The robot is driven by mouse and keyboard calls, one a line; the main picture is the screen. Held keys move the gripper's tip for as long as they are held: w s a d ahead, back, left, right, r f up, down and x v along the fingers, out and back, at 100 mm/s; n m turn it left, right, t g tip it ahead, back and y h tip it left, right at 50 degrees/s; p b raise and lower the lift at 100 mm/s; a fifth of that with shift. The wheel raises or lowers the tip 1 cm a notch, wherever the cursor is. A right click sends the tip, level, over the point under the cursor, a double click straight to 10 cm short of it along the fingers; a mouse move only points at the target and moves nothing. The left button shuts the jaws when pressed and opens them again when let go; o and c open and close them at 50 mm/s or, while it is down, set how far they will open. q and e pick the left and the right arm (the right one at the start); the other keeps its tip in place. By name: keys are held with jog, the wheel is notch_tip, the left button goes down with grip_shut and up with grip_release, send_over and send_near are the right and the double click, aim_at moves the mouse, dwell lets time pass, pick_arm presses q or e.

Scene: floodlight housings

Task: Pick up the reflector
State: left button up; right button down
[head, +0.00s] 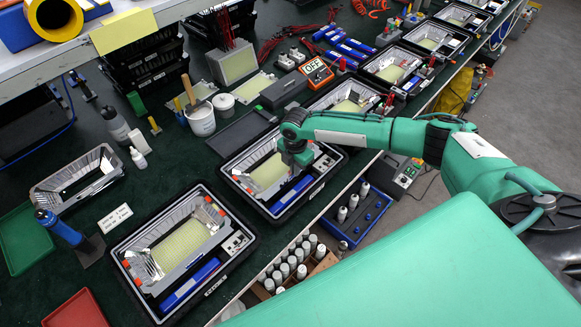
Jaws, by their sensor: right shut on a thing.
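A silver reflector (240,176) with sloping walls surrounds a pale yellow panel in the black tray near the middle of the head view. My right gripper (301,161) points down at the reflector's right side and is shut on it. The arm and gripper hide part of that edge, and the fingertips are small and dark. I cannot tell whether the reflector is lifted. Another silver reflector-like frame (58,184) lies empty on the table at the left. My left gripper is not in view.
A black tray (127,275) with a similar lamp unit and a blue bar stands in front. More such trays line the table edge toward the back. A white tub (202,124), a bottle (115,127) and a green tray (24,238) stand left. Crates of bottles (283,268) sit below the edge.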

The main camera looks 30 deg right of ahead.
notch_tip(320, 180, up, 27)
jog(key=p, duration=0.4)
jog(key=shift+p, duration=0.35)
dwell(0.9)
jog(key=shift+a, duration=0.1)
dwell(0.9)
